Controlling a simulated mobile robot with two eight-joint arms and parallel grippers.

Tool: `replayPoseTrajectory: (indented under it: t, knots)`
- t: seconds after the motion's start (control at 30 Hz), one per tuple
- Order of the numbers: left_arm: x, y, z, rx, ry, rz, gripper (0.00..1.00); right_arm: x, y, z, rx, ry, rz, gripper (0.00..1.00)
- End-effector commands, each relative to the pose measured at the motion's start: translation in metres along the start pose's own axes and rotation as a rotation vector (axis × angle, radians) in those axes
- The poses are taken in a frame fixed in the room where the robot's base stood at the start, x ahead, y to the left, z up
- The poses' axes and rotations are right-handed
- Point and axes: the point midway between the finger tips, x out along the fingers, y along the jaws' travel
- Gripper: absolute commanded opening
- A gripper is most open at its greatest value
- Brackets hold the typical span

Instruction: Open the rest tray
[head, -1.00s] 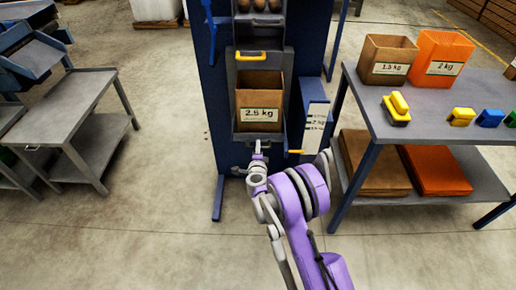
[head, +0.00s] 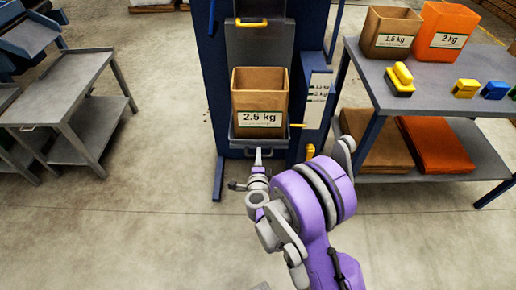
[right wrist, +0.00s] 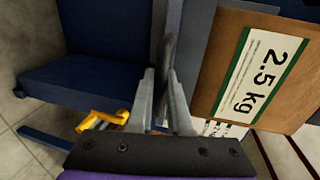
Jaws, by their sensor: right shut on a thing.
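The rest tray (head: 258,142) is a dark grey tray low on the front of the blue grader. It stands out from the grader's front and carries an open brown box marked 2.5 kg (head: 258,119). My right gripper (head: 258,156) is at the tray's front, shut on its grey handle. In the right wrist view, the fingers (right wrist: 165,95) close around the handle (right wrist: 168,48), beside the box. My left gripper is not in view.
A yellow handle (head: 251,22) is on the chute above. A yellow-orange part (head: 310,151) is just right of the tray. A table (head: 430,96) with boxes stands at right, a grey cart (head: 62,92) at left. The floor in front is clear.

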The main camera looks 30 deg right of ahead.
Motion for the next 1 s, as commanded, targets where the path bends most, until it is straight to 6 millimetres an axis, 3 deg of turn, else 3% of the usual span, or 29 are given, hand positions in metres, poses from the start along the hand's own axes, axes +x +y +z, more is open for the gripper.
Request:
replayPoseTrajectory:
  t: [0.2,0.53,0.57,0.7,1.0]
  knots:
    - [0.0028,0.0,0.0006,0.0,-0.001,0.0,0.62,-0.0105,0.0023,0.0005,0.0,-0.001,0.0,0.0]
    - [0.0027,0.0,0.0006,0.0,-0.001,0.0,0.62,-0.0109,0.0021,0.0004,0.001,-0.001,0.0,0.0]
    - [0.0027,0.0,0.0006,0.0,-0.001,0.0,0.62,-0.0109,0.0021,0.0004,0.001,-0.001,0.0,0.21]
    - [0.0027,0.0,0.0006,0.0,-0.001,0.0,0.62,-0.0107,0.0021,0.0003,0.0,-0.001,0.0,0.46]
    - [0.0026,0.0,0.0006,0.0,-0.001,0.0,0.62,-0.0114,0.0021,0.0003,0.0,0.0,0.0,0.46]
